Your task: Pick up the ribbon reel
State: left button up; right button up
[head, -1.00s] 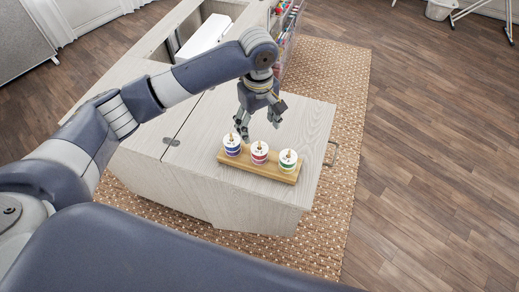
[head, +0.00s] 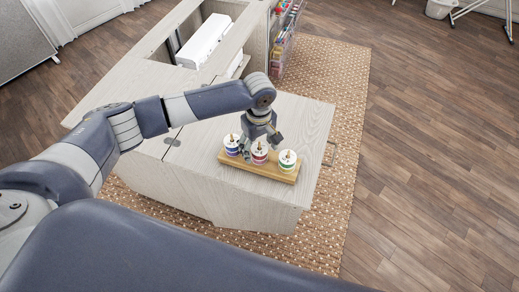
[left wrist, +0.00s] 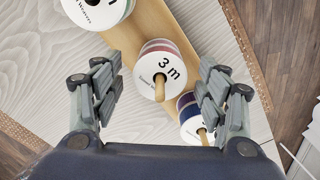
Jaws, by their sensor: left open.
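Three ribbon reels stand on pegs on a wooden holder (head: 255,169): a blue one (head: 232,146), a red one (head: 259,154) in the middle and a green one (head: 287,161). My left gripper (head: 261,147) is open and points down at the middle reel, partly covering it. In the left wrist view the middle reel (left wrist: 168,68), marked "3 m", lies between the open fingers of the gripper (left wrist: 158,88), with gaps on both sides. Parts of the blue reel (left wrist: 192,118) and another reel (left wrist: 97,10) show beside it. My right gripper is out of view.
The holder stands on the pale wooden cabinet top (head: 310,120), near its front edge. A white machine (head: 204,40) sits in the cabinet opening behind. A rack of coloured supplies (head: 284,35) is at the back. The top right of the holder is clear.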

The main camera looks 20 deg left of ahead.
pick_arm(q)
jog(key=c, duration=1)
jog(key=shift+c, duration=0.2)
jog(key=shift+r, duration=0.15)
notch_tip(320, 180, up, 10)
jog(key=shift+f+b, duration=0.1)
jog(key=shift+b, duration=0.55)
